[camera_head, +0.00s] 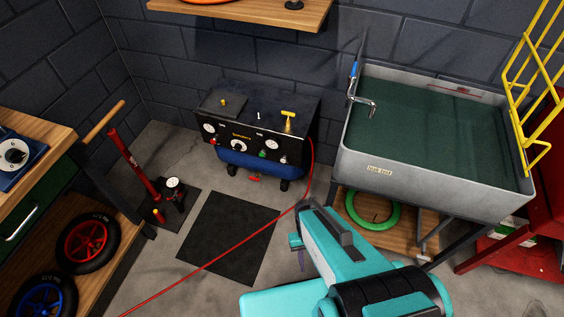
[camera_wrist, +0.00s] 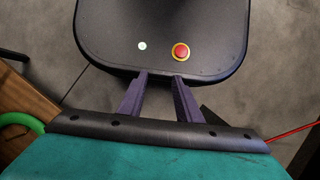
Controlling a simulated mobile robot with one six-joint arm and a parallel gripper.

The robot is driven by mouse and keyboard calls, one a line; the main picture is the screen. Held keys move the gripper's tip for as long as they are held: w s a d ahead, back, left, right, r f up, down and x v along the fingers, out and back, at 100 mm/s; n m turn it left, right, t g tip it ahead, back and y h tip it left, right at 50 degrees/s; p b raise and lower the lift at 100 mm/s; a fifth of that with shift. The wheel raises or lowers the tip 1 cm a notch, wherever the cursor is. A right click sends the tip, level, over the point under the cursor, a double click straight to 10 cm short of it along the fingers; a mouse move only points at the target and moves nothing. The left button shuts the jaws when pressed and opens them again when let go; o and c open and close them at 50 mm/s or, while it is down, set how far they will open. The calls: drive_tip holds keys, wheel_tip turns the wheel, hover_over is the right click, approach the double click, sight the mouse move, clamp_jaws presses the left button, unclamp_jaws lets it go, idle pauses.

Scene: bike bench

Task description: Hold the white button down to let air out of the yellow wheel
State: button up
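My gripper (camera_head: 298,246) hangs above the floor in front of the mat, its dark purple fingers partly hidden by the arm. In the wrist view my gripper (camera_wrist: 160,78) has its fingers apart with nothing between them. Beyond them shows my own dark deck with a small white disc and a red knob. The yellow wheel is not in view. A black and blue compressor (camera_head: 240,165) stands at the back wall with gauges, knobs and a yellow handle. A small white part (camera_head: 258,116) is on its top; I cannot tell whether it is a button.
A red wheel (camera_head: 86,243) and a blue wheel (camera_head: 42,299) lie on a low shelf at left. A red pump (camera_head: 135,165) stands beside the compressor. A red hose (camera_head: 222,257) crosses the black mat (camera_head: 210,245). A grey sink (camera_head: 435,180) stands right, with a green ring (camera_head: 391,217) beneath.

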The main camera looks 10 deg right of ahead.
clamp_jaws()
idle(1.7)
